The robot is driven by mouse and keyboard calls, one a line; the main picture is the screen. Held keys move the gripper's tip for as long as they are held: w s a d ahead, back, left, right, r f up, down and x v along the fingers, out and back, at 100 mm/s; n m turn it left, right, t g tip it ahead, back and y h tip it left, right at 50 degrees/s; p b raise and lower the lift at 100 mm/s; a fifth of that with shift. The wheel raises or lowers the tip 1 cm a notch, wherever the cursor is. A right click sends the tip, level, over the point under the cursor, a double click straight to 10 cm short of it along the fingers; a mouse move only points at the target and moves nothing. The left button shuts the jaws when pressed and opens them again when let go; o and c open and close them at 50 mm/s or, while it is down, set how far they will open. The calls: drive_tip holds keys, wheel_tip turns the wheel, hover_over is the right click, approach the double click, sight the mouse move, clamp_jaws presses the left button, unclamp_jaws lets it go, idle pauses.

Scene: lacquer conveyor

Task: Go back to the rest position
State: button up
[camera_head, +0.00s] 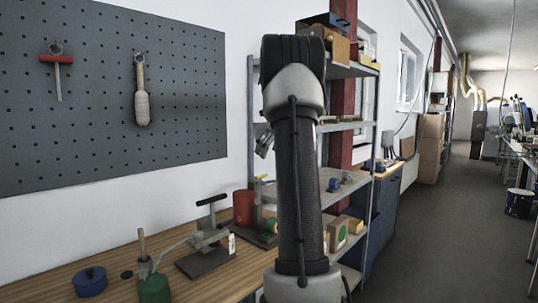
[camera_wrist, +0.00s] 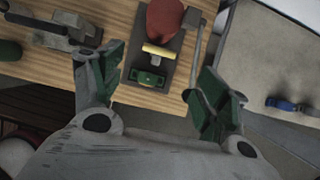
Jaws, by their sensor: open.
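My gripper (camera_wrist: 158,68) is open and empty in the wrist view. Its two green-padded fingers stand wide apart above the right end of the wooden bench (camera_wrist: 120,14). Between and beyond them lies a dark base plate (camera_wrist: 148,98) with a green block (camera_wrist: 150,80), a yellow bar (camera_wrist: 159,52) and a red rounded thing (camera_wrist: 165,18). No finger visibly touches any of these. In the head view my arm stands upright in the middle, and part of my gripper (camera_head: 264,144) shows to its left, above the bench. The rest is hidden behind the arm.
A metal shelf (camera_head: 347,126) with boxes stands close behind my arm. A pegboard (camera_head: 100,100) hangs at left. The floor aisle (camera_head: 455,220) at right is clear.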

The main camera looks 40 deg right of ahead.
idle(0.4)
drive_tip(key=s+a+f+n+g, duration=0.2)
drive_tip(key=s+f+n, duration=0.35)
drive_tip(key=n, duration=0.75)
drive_tip(key=s+a+f+n, duration=0.2)
drive_tip(key=s+a+n, duration=0.8)
drive_tip(key=a, duration=0.4)
drive_tip(key=s+a+f+n+t, duration=0.1)
drive_tip(key=s+a+f+n, duration=0.1)
drive_tip(key=s+a+n, duration=0.9)
drive_tip(key=shift+s+a+f+n+t, duration=0.3)
drive_tip(key=shift+a+f+n, duration=0.15)
drive_tip(key=shift+a, duration=1.8)
